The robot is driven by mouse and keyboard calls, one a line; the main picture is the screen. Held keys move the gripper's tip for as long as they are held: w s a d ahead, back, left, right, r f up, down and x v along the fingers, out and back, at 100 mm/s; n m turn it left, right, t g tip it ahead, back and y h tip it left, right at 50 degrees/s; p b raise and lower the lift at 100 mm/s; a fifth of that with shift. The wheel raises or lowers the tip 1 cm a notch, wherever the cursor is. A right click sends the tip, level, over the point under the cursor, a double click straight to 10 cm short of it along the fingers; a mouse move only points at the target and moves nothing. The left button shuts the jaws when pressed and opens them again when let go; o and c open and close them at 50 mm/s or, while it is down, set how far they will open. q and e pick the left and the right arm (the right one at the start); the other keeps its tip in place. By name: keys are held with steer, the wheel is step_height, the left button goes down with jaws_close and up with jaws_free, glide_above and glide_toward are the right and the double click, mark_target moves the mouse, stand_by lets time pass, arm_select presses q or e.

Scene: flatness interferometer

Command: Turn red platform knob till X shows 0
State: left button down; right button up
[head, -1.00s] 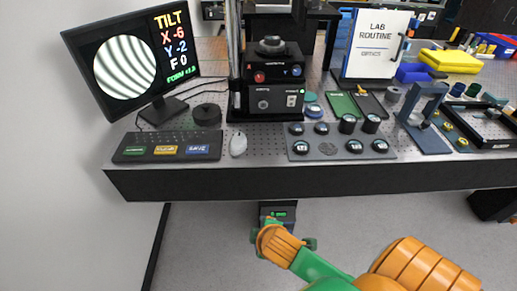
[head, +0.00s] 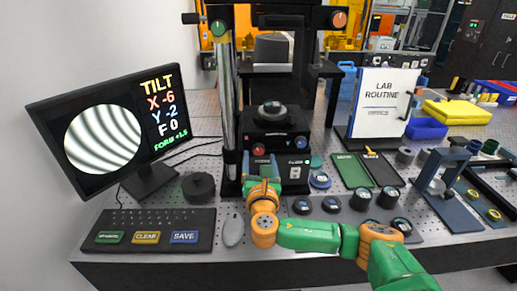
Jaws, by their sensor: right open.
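The red platform knob (head: 258,150) is on the left of the black platform front, with a blue knob (head: 301,142) to its right. The monitor (head: 103,130) shows TILT with X -6, Y -2 and F 0, beside a round picture of curved stripes. My right gripper (head: 263,183) is open in front of the lower instrument box, just below the red knob and apart from it. It hides part of that box. My left gripper is out of view.
A keyboard (head: 150,230) and a white mouse (head: 233,230) lie left of my right gripper. A tray of dark round pieces (head: 331,204) is close on its right, partly behind my arm. A tall metal post (head: 228,100) stands left of the knobs.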

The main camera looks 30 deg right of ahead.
mark_target(259, 152)
steer(key=shift+w+d+r, duration=0.25)
steer(key=shift+w+d, duration=0.15)
steer(key=shift+w, duration=0.25)
steer(key=shift+w+d+f, duration=0.45)
steer(key=shift+w+d, duration=0.05)
steer(key=shift+w, duration=0.35)
steer(key=shift+s+a+r, duration=0.15)
steer(key=shift+s, duration=0.15)
steer(key=c, duration=0.8)
jaws_close()
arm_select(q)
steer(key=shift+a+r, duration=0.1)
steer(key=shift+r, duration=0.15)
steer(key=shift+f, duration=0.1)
